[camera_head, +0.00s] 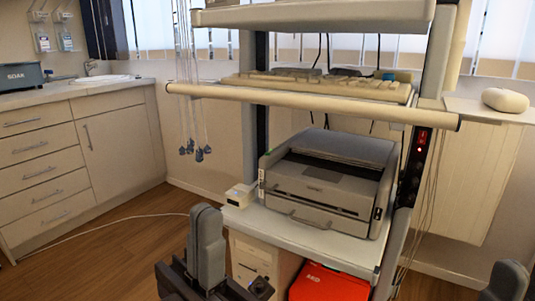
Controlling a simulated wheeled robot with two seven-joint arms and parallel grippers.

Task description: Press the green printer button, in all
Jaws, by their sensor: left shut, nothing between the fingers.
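The grey printer (325,190) stands on the middle shelf of a wheeled cart, its front with a handle facing me. A small greenish mark (262,174) shows on the left edge of its front and may be the green button; it is too small to be sure. My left gripper (208,245) is at the bottom, left of the cart and lower in the picture than the printer. It is shut, empty and apart from the printer. Only a dark tip of my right gripper (508,281) shows at the lower right corner; its jaws cannot be made out.
A small white box (240,195) sits on the shelf (310,240) left of the printer. A keyboard (320,86) lies on the tray above, with a white rail (310,104) in front. A red box (330,284) and a beige computer case (252,262) are below. Tubes hang at left.

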